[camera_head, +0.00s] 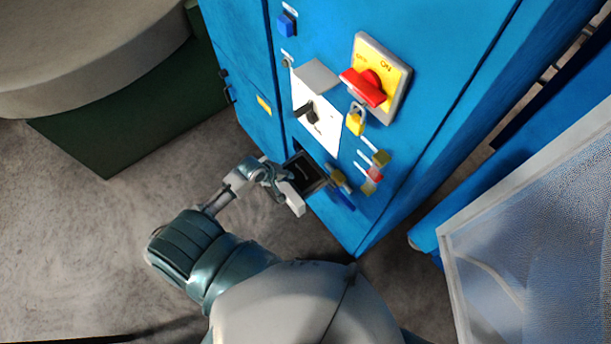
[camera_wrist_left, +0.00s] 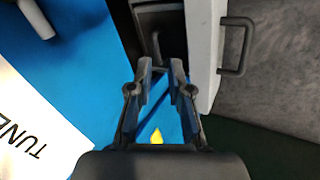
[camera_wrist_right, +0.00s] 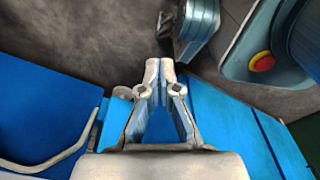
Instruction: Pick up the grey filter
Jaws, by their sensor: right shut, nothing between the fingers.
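A dark grey square unit (camera_head: 305,172), which may be the grey filter, sits in an opening low in the blue cabinet. In the left wrist view a dark grey piece with an upright bar (camera_wrist_left: 157,22) shows beyond the fingertips; I cannot tell if it is the filter or its housing. A white door (camera_head: 294,199) stands open beside the opening, its dark handle (camera_wrist_left: 236,48) on the outer side. My left gripper (camera_head: 278,178) is at the opening, its fingers (camera_wrist_left: 161,68) apart and empty. My right gripper (camera_wrist_right: 160,66) is shut and empty, away from the opening.
The blue cabinet (camera_head: 345,20) carries a red rotary switch (camera_head: 368,87), a white panel (camera_head: 318,122), padlocks (camera_head: 355,121) and tags. A framed mesh panel (camera_head: 540,230) is at the right. A green-based block (camera_head: 130,120) stands at the left. Grey floor between is clear.

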